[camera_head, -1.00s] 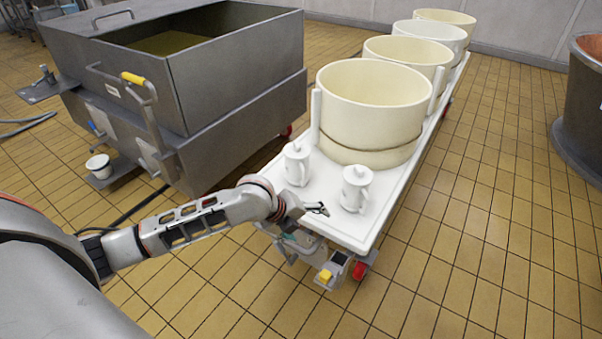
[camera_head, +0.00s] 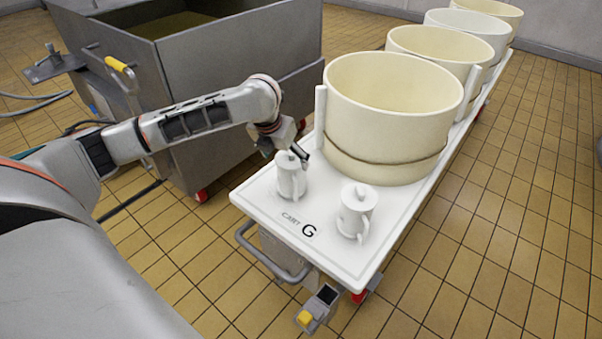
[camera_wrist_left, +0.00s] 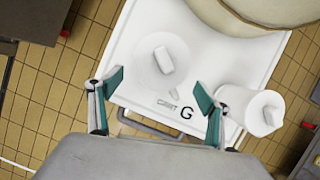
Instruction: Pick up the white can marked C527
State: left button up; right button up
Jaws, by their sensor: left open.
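Two white lidded cans with handles stand upright on the white cart top. The left can (camera_head: 291,180) is near the tub, and the right can (camera_head: 354,215) is closer to the cart's right edge. No C527 mark is readable on either. My left gripper (camera_head: 304,157) is open and empty, above and just behind the left can's lid. In the left wrist view, the open fingers (camera_wrist_left: 159,88) spread to either side, with the left can (camera_wrist_left: 152,72) ahead between them. The right can (camera_wrist_left: 248,107) is beyond the right finger. My right gripper is not in view.
The cart (camera_head: 262,197), lettered G, has a front handle. A large cream tub (camera_head: 390,115) stands close behind the cans, with several more behind it. A grey metal vat (camera_head: 215,70) stands left of the cart. Open tiled floor lies to the right.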

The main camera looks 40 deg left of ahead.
aim_at(286, 163)
pick_arm(q)
notch_tip(286, 163, down, 2)
jog(key=shift+w+b, duration=0.1)
jog(key=shift+b, duration=0.3)
jog(key=shift+w+f+b, duration=0.3)
jog(key=shift+f, duration=0.25)
jog(key=b+x, duration=0.2)
jog(key=x, duration=0.1)
jog(key=shift+w+f, duration=0.15)
jog(key=shift+f, duration=0.2)
jog(key=shift+w+a, duration=0.15)
jog(key=shift+w, duration=0.3)
jog(key=c, duration=1.5)
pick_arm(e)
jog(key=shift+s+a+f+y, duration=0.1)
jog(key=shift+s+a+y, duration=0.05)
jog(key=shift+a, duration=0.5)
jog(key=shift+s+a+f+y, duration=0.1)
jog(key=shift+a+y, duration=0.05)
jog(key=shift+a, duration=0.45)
